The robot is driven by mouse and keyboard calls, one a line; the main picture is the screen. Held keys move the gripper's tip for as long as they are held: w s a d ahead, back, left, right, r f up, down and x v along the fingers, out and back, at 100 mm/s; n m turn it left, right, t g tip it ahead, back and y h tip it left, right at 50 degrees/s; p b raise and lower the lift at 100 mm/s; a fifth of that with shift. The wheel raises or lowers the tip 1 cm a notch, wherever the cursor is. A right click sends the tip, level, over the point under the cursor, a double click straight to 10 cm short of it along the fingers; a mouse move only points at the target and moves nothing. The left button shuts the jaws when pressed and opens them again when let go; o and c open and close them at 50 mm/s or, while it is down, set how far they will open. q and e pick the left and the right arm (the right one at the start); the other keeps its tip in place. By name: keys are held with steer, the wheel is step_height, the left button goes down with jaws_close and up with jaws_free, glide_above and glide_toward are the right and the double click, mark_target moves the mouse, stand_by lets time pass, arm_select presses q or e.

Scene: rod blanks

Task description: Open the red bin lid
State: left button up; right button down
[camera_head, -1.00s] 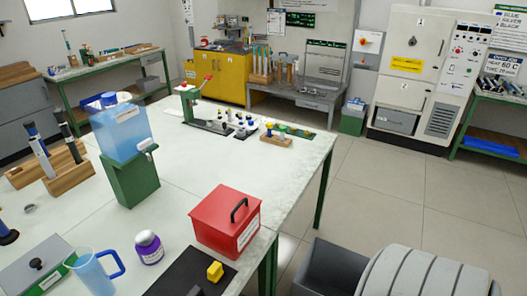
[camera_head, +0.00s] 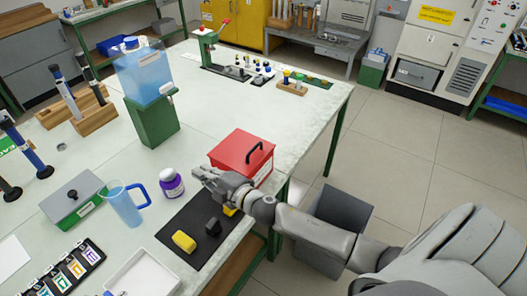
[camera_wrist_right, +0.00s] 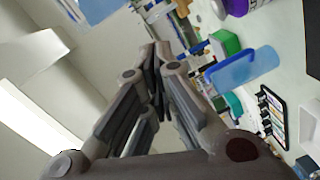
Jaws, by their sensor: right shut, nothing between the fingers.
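The red bin (camera_head: 231,148) is a box with a shut red lid and a black arched handle (camera_head: 256,152) on top; a white label is on its front. It sits near the right edge of the white table. My right gripper (camera_head: 204,176) is just left of the bin's front, above the dark mat. Its fingers are shut and empty, and they also show in the right wrist view (camera_wrist_right: 158,52). The gripper and wrist cover the bin's lower front part. The bin does not show clearly in the right wrist view. My left gripper is not in view.
A dark mat (camera_head: 178,257) with a yellow block (camera_head: 184,241) and a dark block (camera_head: 213,227) lies in front. A purple-labelled bottle (camera_head: 171,184), a blue jug (camera_head: 124,204) and a green-and-grey box (camera_head: 75,199) stand to the left.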

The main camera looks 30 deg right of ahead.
steer(key=a+r+n+g+y, duration=0.35)
steer(key=r+n+y, duration=0.25)
steer(key=n, duration=0.4)
steer(key=n+g+h+p, duration=0.1)
steer(key=n+g+h, duration=0.85)
steer(key=n, duration=0.35)
glide_toward(259, 159)
steer(key=shift+m+h, duration=0.3)
steer(key=shift+h, duration=0.05)
steer(key=b+x, duration=0.6)
steer(key=shift+s+a, duration=0.1)
steer(key=shift+a, duration=0.25)
steer(key=shift+r, duration=0.1)
